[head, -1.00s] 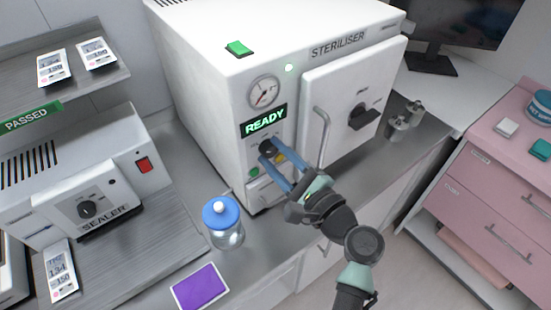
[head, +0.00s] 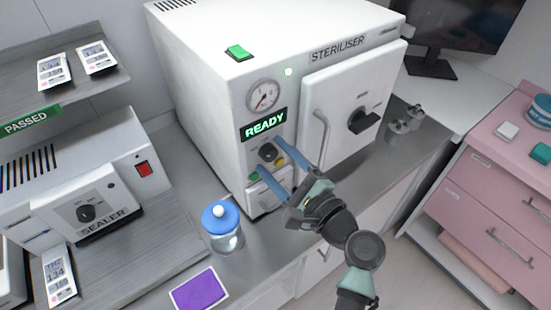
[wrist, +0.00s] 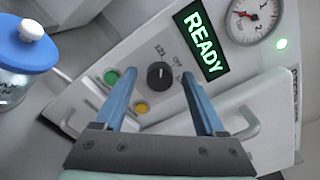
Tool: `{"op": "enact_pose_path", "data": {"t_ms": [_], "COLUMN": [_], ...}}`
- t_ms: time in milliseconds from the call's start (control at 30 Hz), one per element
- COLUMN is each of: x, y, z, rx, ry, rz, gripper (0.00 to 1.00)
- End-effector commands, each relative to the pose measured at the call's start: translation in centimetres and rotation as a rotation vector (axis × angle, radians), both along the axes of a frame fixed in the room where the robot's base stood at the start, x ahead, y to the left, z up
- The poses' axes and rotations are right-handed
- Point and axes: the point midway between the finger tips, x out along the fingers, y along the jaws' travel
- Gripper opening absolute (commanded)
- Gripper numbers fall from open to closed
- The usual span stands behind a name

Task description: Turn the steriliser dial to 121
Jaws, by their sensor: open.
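The steriliser dial (head: 268,152) is a small black knob on the front panel below the green READY display. In the wrist view the dial (wrist: 159,75) sits between my two blue fingers, with small labels beside it; one seems to read 121 and another OFF. I cannot tell surely which label its mark points at. My gripper (head: 265,156) is open around the dial, and it also shows in the wrist view (wrist: 158,68) with a gap on each side of the knob. The white steriliser (head: 215,95) stands on the counter.
Green (wrist: 112,76) and yellow (wrist: 141,107) buttons lie close to the dial. The steriliser's door handle (head: 321,140) is to the right. A blue-lidded jar (head: 222,228) and a purple card (head: 199,289) are on the counter at front left. A sealer (head: 90,200) stands at left.

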Motion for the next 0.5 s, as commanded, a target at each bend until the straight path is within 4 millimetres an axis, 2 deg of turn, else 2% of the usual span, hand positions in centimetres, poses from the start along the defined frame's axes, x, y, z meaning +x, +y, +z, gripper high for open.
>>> {"op": "enact_pose_path", "data": {"t_ms": [167, 500], "x": [-0.8, -6.5], "y": [-0.6, -4.8], "z": [-0.1, -0.2], "rx": [0.000, -0.001], "ry": [0.000, 0.000], "rz": [-0.001, -0.005], "gripper": [0.72, 0.72]}}
